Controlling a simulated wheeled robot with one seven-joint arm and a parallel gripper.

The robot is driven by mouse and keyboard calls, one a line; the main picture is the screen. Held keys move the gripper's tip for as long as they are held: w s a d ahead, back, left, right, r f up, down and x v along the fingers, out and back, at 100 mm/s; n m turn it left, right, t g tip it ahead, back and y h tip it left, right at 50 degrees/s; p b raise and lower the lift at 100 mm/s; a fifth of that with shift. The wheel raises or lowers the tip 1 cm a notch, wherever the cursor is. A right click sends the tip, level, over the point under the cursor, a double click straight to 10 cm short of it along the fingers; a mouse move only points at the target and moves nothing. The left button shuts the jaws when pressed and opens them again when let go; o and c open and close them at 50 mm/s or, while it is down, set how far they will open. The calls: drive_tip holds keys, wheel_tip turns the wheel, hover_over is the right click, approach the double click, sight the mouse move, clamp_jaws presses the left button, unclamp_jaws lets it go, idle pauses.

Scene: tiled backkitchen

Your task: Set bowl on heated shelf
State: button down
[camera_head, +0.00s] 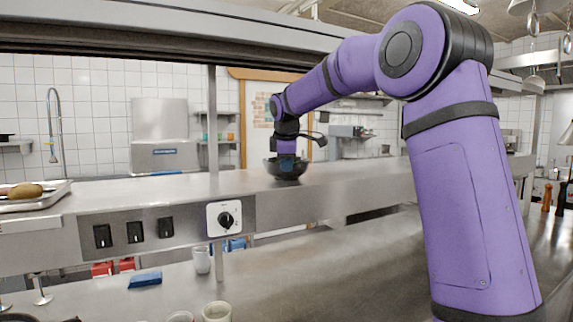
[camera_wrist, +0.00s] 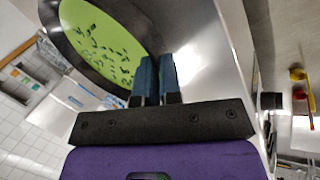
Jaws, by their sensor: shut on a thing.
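A dark bowl (camera_head: 287,168) is on or just above the steel heated shelf (camera_head: 345,177); I cannot tell whether it bears on the shelf. In the wrist view the bowl (camera_wrist: 70,62) has a black rim and holds green contents with dark bits. My gripper (camera_head: 287,158) points down at the bowl. In the wrist view my gripper's two blue fingers (camera_wrist: 157,78) are close together at the bowl's rim, shut on it. The fingertips' grip on the wall is partly hidden.
A tray (camera_head: 50,192) with a brown loaf-like item stands on the shelf's left end. Switches and a dial (camera_head: 225,219) are on the shelf's front. Below, the counter holds a blue block (camera_head: 145,280) and cups (camera_head: 217,311). The shelf between tray and bowl is clear.

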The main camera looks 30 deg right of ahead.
drive_tip(key=c, duration=1.3)
unclamp_jaws()
drive_tip(key=v, duration=1.2)
drive_tip(key=s+a+f+m, duration=0.2)
drive_tip(key=s+a+m, duration=0.15)
drive_tip(key=s, duration=0.75)
drive_tip(key=s+a+f+m, duration=0.1)
drive_tip(key=s+f+m, duration=0.2)
drive_tip(key=s, duration=0.6)
drive_tip(key=s+a+f+m+y, duration=0.1)
drive_tip(key=s+f+m, duration=0.2)
drive_tip(key=s+f, duration=0.5)
drive_tip(key=s+a+f+m+y, duration=0.1)
drive_tip(key=s+a+f+m, duration=0.1)
drive_tip(key=s+f, duration=0.4)
drive_tip(key=s+m, duration=0.1)
drive_tip(key=s, duration=0.3)
drive_tip(key=shift+s+f+t, duration=0.2)
drive_tip(key=shift+t, duration=0.2)
drive_tip(key=shift+a, duration=0.1)
